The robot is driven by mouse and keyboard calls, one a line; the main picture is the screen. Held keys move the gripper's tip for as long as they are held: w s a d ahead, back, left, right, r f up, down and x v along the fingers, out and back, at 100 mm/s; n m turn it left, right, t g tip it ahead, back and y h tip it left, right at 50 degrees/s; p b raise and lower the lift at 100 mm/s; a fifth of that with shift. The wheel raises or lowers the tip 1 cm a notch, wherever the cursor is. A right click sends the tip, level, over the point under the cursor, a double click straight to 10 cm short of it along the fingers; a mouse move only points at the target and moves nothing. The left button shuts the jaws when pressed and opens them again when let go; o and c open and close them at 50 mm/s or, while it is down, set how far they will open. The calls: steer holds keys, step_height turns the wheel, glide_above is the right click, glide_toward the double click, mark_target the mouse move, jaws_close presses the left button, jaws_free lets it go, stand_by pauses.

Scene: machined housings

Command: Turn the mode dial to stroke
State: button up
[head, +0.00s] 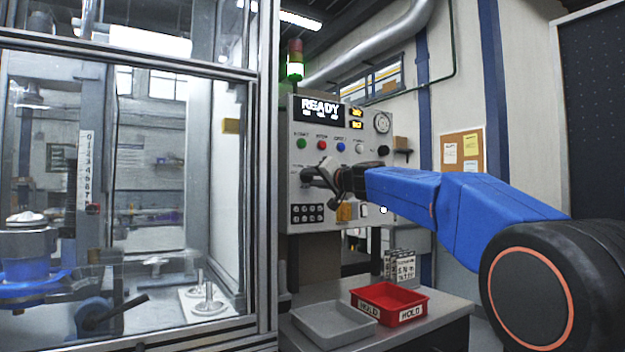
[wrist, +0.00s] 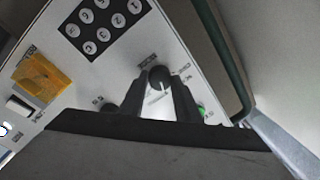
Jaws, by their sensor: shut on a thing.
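The control panel (head: 335,130) stands beyond the glass enclosure, and its display reads READY. My gripper (head: 312,180) reaches it from the right, at the lower left part of the panel. In the wrist view a dark round dial (wrist: 159,76) with a pale pointer line sits between the two fingers of my gripper (wrist: 161,88), which are shut on it. In the head view my gripper hides the dial.
A keypad (head: 307,214) sits below my gripper, and a yellow-orange cover (wrist: 43,80) also shows in the wrist view. A grey tray (head: 334,335) and a red HOLD bin (head: 418,300) rest on the bench. The framed glass enclosure (head: 262,180) stands close on the left.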

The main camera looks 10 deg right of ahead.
steer(key=o, duration=1)
steer(key=shift+o, duration=0.2)
steer(key=shift+s, duration=0.1)
steer(key=v, duration=1.7)
steer(key=shift+d, duration=0.2)
